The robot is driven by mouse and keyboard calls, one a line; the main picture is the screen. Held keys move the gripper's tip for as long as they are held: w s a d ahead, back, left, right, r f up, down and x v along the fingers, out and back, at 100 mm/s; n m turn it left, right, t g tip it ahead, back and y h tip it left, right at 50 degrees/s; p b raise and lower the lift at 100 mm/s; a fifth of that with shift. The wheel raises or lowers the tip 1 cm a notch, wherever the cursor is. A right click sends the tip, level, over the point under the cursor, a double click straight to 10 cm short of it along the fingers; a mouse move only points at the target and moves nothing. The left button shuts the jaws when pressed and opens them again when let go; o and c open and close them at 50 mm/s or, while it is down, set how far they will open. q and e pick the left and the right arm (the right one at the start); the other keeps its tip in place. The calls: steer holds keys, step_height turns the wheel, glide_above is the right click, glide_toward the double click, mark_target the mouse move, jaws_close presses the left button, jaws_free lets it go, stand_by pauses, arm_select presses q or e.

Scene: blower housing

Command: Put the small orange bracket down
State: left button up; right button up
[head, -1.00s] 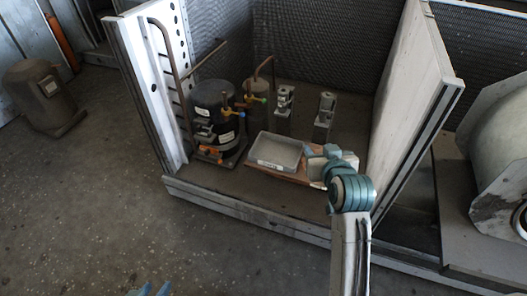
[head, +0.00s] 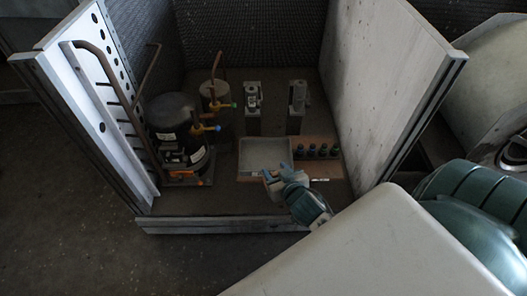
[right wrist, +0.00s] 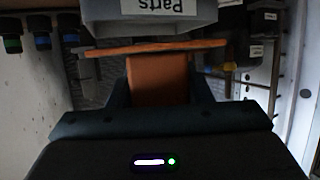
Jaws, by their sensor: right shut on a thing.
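The small orange bracket (right wrist: 157,78) is between the fingers of my right gripper in the right wrist view, its wide flange (right wrist: 150,47) crossing beyond the fingers. My right gripper (head: 270,175) is shut on it and is at the front edge of the grey parts tray (head: 248,160) in the head view. The tray's front wall, with a "Parts" label, shows just past the flange in the right wrist view (right wrist: 105,22). I cannot tell whether bracket and tray touch. The bracket is not clearly visible in the head view. My left gripper is out of view.
A brown board (head: 325,171) with several dark knobs lies right of the tray. A black compressor (head: 170,118) with pipes stands left. Two grey fixtures (head: 253,122) (head: 295,122) stand behind. Side panels enclose the floor; some floor is clear between compressor and tray.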

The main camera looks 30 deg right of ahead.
steer(key=shift+s+d+f, duration=0.4)
steer(key=shift+s+f, duration=0.2)
steer(key=shift+s, duration=0.05)
steer(key=shift+w+d+f, duration=0.1)
steer(key=shift+d+f, duration=0.1)
steer(key=b, duration=0.1)
glide_above(264, 156)
steer(key=shift+w+f, duration=0.15)
steer(key=shift+f, duration=0.65)
step_height(264, 156, down, 2)
steer(key=shift+f+b, duration=0.1)
steer(key=shift+b, duration=0.35)
steer(key=shift+f, duration=0.55)
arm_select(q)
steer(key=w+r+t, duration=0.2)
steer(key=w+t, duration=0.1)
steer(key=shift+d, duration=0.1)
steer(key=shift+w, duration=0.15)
arm_select(e)
steer(key=shift+f, duration=0.15)
steer(key=o, duration=1)
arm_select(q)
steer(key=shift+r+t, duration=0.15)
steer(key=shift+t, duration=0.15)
arm_select(e)
steer(key=shift+o, duration=0.2)
